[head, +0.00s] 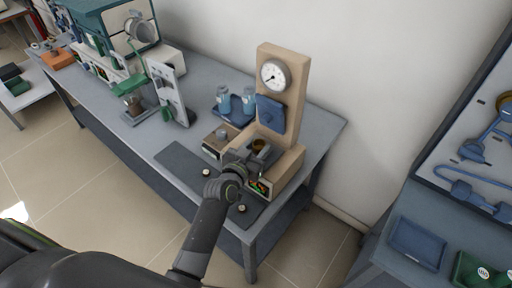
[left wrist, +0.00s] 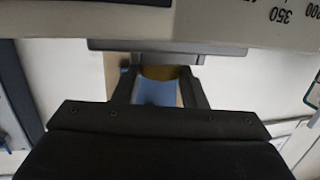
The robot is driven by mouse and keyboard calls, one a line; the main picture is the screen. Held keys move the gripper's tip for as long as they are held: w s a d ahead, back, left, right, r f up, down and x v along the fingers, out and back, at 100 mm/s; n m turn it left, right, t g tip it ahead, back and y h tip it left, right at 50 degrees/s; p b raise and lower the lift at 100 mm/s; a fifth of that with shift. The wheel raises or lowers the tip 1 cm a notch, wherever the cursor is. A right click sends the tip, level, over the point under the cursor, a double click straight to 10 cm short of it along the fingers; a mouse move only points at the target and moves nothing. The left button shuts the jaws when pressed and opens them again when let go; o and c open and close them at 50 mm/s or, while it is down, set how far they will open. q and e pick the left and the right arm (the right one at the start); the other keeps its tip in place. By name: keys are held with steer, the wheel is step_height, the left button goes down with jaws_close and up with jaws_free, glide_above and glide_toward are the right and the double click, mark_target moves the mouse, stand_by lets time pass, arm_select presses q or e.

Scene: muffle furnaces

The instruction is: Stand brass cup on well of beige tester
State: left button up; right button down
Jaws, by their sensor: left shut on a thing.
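The beige tester (head: 296,120) stands near the right end of the grey bench, with a round dial on its upright column. My left gripper (head: 259,150) is over the tester's base, in front of the column. It is shut on the brass cup (head: 260,144), whose dark opening shows from above. In the left wrist view, a brass strip of the cup (left wrist: 159,72) shows between the two fingers of the gripper (left wrist: 158,90). The well is hidden behind the gripper and cup. I cannot tell whether the cup touches the tester. My right gripper is not in view.
A blue tray with blue-capped jars (head: 223,100) stands left of the tester, with a small beige box (head: 217,139) before it. A dark mat (head: 187,162) with small round pieces lies at the bench front. A green-and-white stand (head: 168,92) is farther left.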

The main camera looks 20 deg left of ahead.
arm_select(q)
steer(key=o, duration=1.2)
steer(key=shift+c, duration=0.2)
steer(key=shift+s+a, duration=0.1)
steer(key=shift+s, duration=0.5)
steer(key=b+v, duration=0.4)
steer(key=v, duration=1.2)
steer(key=shift+s, duration=0.15)
